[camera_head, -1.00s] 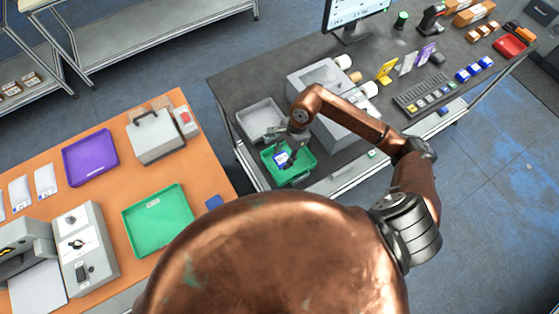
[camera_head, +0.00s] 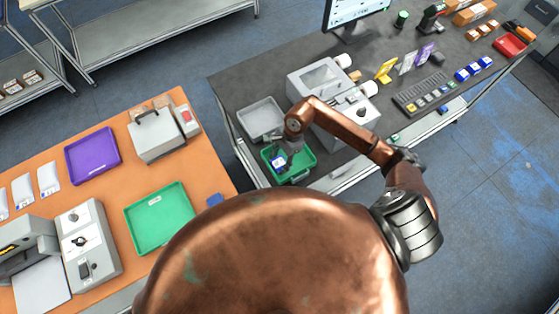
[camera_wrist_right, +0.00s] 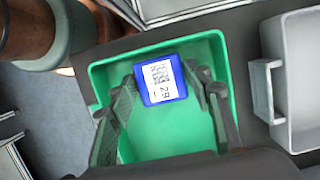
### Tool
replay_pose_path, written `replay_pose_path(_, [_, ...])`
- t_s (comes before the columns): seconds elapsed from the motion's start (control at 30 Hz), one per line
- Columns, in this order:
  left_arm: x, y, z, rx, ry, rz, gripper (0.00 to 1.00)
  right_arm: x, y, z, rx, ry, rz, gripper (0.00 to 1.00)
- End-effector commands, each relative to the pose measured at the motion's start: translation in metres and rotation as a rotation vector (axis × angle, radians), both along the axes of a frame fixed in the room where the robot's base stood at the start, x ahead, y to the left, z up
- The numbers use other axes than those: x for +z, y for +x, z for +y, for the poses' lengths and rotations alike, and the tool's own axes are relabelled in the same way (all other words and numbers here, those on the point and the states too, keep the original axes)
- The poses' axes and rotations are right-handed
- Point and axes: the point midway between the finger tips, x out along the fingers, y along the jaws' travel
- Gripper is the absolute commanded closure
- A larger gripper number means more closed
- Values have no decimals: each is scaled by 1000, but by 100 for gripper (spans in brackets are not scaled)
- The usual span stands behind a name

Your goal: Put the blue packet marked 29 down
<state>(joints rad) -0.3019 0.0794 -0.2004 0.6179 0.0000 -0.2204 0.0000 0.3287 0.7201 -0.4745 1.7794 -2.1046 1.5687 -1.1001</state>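The blue packet marked 29 (camera_wrist_right: 165,88) shows its white label with a code upward in the right wrist view. It is inside the outline of the green bin (camera_wrist_right: 138,148), near the bin's far wall. Whether the packet's underside touches the bin floor is hard to tell. In the head view the packet (camera_head: 278,162) is in the green bin (camera_head: 303,172), partly covered by my right gripper (camera_head: 288,160). My left gripper is not in view.
A grey bin (camera_head: 262,118) stands beside the green bin, with a grey machine (camera_head: 318,80) behind my right arm. Several small blue packets (camera_head: 473,70) lie at the table's far right. The orange table (camera_head: 115,200) at left holds a purple tray (camera_head: 92,158) and a green tray (camera_head: 158,220).

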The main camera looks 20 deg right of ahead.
Motion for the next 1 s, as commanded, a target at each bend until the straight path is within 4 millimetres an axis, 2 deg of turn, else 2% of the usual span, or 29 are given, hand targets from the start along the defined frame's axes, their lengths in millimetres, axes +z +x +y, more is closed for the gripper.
replay_pose_path(0.13, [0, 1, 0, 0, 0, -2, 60, 0, 0, 0, 0, 0, 0, 43])
replay_pose_path(0.4, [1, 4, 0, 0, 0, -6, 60, 1, 0, 0, 0, 1, 0, 43])
replay_pose_path(0.53, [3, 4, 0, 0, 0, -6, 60, 8, 1, -2, 1, -1, -3, 43])
replay_pose_path(0.67, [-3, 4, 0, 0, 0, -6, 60, 27, 2, -8, 2, -2, -5, 43])
replay_pose_path(1.0, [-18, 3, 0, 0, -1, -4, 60, 94, 5, -26, 1, -2, -4, 43])
